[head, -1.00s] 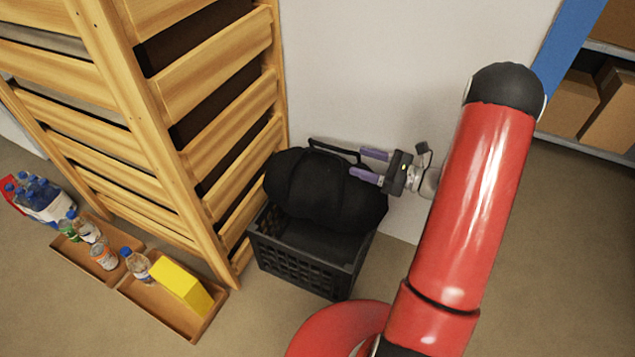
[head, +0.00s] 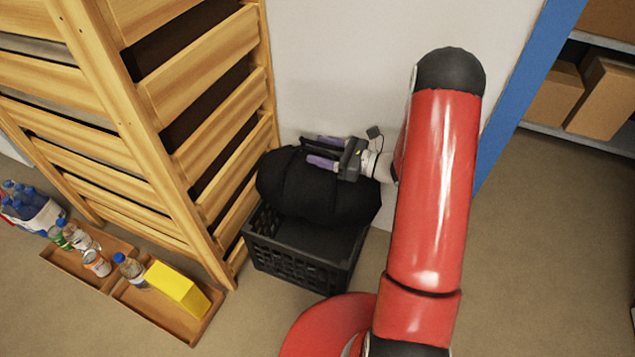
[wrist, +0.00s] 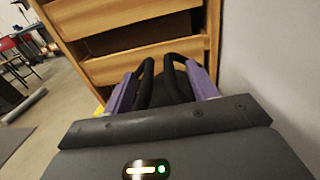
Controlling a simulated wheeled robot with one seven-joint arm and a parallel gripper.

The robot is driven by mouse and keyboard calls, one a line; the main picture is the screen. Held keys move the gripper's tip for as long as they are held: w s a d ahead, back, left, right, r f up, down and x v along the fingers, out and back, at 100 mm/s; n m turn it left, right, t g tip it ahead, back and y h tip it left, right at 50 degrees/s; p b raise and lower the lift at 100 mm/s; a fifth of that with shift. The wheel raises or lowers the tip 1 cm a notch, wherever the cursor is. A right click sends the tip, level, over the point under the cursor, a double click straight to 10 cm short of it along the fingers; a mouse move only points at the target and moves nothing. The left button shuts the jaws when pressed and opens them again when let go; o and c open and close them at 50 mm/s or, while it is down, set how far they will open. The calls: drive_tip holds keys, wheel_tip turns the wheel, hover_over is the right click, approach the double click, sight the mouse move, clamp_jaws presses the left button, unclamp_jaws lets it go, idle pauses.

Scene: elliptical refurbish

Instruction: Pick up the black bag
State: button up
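The black bag (head: 315,190) is a rounded dark bundle resting on top of a black plastic crate (head: 295,262) by the wall. Its strap handles (wrist: 168,75) stand up between the two purple fingers in the wrist view. My gripper (head: 318,151) is at the top of the bag, reaching in from the right. In the wrist view my gripper (wrist: 165,88) has its fingers apart, one on each side of the handles. Whether the fingers touch the handles is hard to tell. The lower part of the bag is hidden.
A wooden slatted rack (head: 190,110) stands close on the left of the crate, and a white wall (head: 400,40) is behind it. Wooden trays (head: 150,315) with bottles and a yellow box (head: 178,286) lie on the floor at left. A blue-framed shelf (head: 525,75) is at right.

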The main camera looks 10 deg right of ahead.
clamp_jaws()
drive_tip(key=shift+r, duration=0.1)
idle(0.4)
